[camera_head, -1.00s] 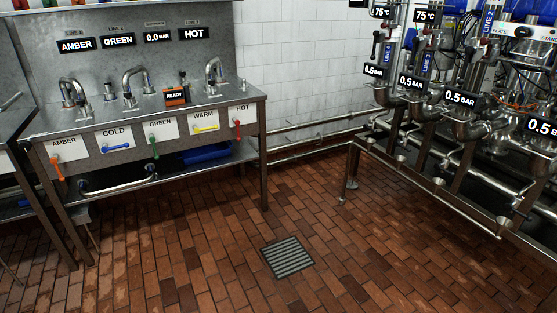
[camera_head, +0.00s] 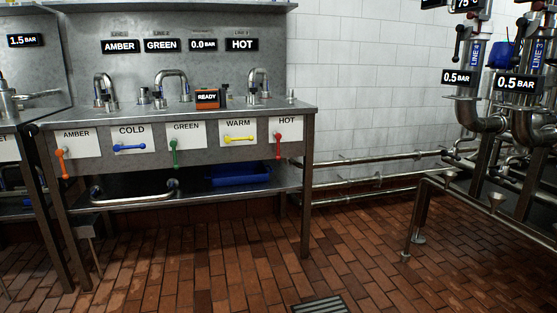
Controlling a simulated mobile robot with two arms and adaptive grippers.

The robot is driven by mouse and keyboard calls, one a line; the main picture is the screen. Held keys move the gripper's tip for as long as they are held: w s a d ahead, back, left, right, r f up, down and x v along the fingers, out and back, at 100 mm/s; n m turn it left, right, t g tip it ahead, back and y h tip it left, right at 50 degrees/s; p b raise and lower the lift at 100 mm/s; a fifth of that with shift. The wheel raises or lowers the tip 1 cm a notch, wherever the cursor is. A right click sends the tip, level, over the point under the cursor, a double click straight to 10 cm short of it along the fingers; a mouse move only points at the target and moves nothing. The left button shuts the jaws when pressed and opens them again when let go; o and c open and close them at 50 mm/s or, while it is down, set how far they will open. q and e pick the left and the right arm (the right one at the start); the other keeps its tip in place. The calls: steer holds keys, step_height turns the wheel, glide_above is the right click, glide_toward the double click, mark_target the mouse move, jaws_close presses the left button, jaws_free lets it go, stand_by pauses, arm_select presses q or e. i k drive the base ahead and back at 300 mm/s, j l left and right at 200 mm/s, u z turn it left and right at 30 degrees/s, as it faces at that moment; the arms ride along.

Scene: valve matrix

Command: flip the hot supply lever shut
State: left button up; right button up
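The hot supply lever is the red lever (camera_head: 278,145) under the HOT label (camera_head: 287,121), at the right end of the sink bench's front panel. It hangs downward, pointing straight down. To its left are the yellow WARM lever (camera_head: 238,139) and blue COLD lever (camera_head: 129,147), both lying sideways, and the green lever (camera_head: 175,152) and orange AMBER lever (camera_head: 63,162), both hanging down. Neither of my grippers shows in the view.
The steel bench (camera_head: 330,110) has several taps and an orange READY box (camera_head: 208,98) on top. A blue tray (camera_head: 240,174) sits on its lower shelf. Pipes (camera_head: 460,110) on a steel frame stand at the right. The brick floor (camera_head: 240,270) in front is clear, with a drain grate (camera_head: 320,305).

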mark_target(277, 137)
steer(key=i+j+z, duration=0.15)
steer(key=i, duration=0.35)
steer(key=i+j+z, duration=0.1)
steer(key=i, duration=0.4)
steer(key=i+j+z, duration=0.15)
steer(key=i, duration=0.35)
steer(key=i+j+z, duration=0.1)
steer(key=i+j, duration=0.2)
steer(key=i, duration=0.15)
steer(key=i+j+z, duration=0.15)
steer(key=i+j, duration=0.15)
steer(key=i, duration=0.15)
